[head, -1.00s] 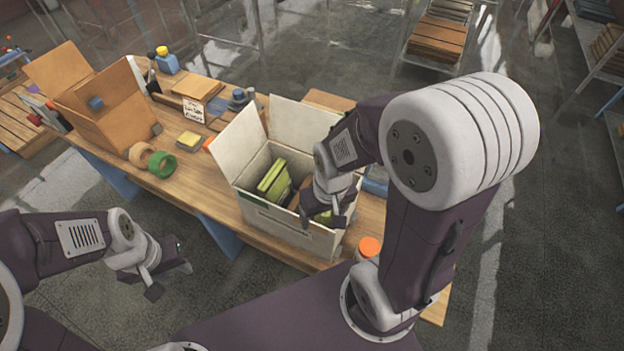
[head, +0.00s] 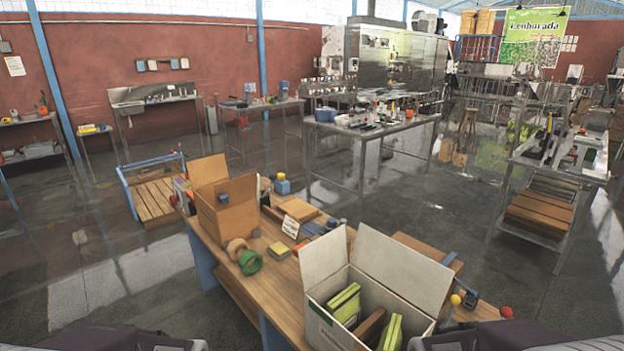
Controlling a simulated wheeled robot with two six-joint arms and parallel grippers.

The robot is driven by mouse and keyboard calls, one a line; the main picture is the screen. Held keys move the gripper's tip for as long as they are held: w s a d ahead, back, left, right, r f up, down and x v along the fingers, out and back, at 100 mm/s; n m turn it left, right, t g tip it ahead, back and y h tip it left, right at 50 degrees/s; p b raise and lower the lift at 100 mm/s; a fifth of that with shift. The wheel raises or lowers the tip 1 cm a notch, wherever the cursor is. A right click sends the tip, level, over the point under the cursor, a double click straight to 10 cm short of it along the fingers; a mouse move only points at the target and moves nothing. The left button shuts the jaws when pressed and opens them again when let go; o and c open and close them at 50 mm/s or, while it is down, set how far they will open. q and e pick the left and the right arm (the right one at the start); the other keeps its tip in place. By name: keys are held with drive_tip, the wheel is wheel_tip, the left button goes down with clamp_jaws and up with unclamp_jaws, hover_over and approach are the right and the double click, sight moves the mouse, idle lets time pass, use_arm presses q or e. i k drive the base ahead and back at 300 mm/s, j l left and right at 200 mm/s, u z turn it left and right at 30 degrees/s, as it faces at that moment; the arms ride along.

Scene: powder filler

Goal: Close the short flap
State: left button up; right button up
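A white carton (head: 328,325) stands open on the wooden table near the bottom of the head view. Its narrower left flap (head: 325,256) stands up and leans outward. Its wide back flap (head: 402,268) is also raised. Green packets (head: 345,302) and a brown item (head: 371,326) lie inside. The carton's front and right edges run toward the bottom of the picture, so I cannot tell how any flaps there stand. Only dark parts of my arms show in the bottom corners; neither gripper's fingers are visible.
A brown open carton (head: 228,218) stands further left on the wooden table (head: 262,292). Tape rolls (head: 250,262), a yellow sponge (head: 279,250) and a small sign (head: 290,227) lie between the cartons. Red and yellow knobs (head: 506,312) stand right of the white carton.

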sight(320, 259)
drive_tip(key=i+j+z, duration=0.3)
drive_tip(key=z, duration=0.15)
drive_tip(key=i+j+z, duration=0.25)
drive_tip(key=j+z, duration=0.2)
drive_tip(key=j, duration=0.2)
drive_tip(key=i+j+z, duration=0.15)
drive_tip(key=j+z, duration=0.25)
drive_tip(key=j, duration=0.15)
drive_tip(key=j+z, duration=0.45)
drive_tip(key=j, duration=0.15)
drive_tip(key=j+z, duration=0.45)
drive_tip(key=j, duration=0.2)
drive_tip(key=k+j+z, duration=0.15)
drive_tip(key=j+z, duration=0.3)
drive_tip(key=j, duration=0.15)
